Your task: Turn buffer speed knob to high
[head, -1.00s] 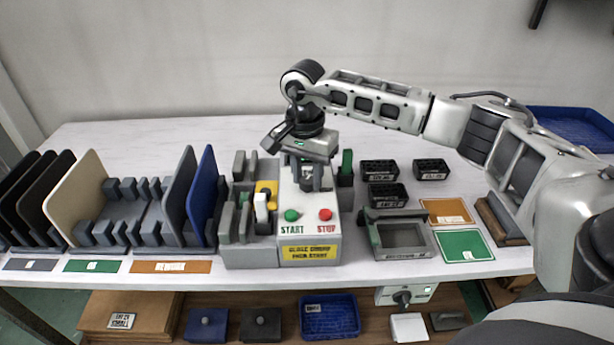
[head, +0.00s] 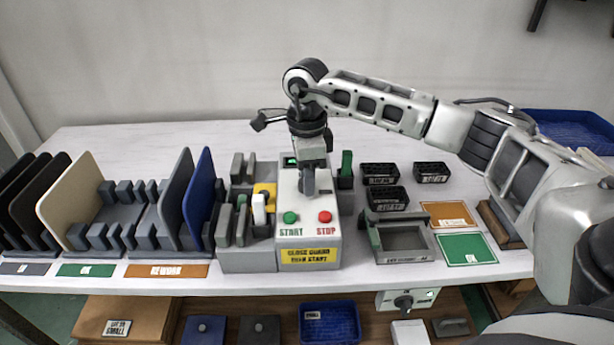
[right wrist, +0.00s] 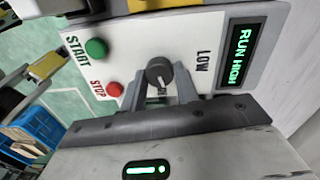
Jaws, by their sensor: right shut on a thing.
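The buffer machine (head: 290,240) is a white box at the middle of the table. Its dark round speed knob (right wrist: 158,72) shows in the right wrist view, with LOW printed to its right. My right gripper (head: 308,185) reaches down onto the box top behind the buttons. In the right wrist view its fingers (right wrist: 160,84) are shut on the knob, one on each side. The display (right wrist: 240,55) reads RUN HIGH in green. In the head view the knob is hidden by the gripper. My left gripper is not in view.
The green START button (head: 291,217) and red STOP button (head: 325,217) sit in front of the gripper. A rack with blue and grey panels (head: 200,200) stands left. Black bins (head: 388,198) and a grey frame (head: 403,238) lie right.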

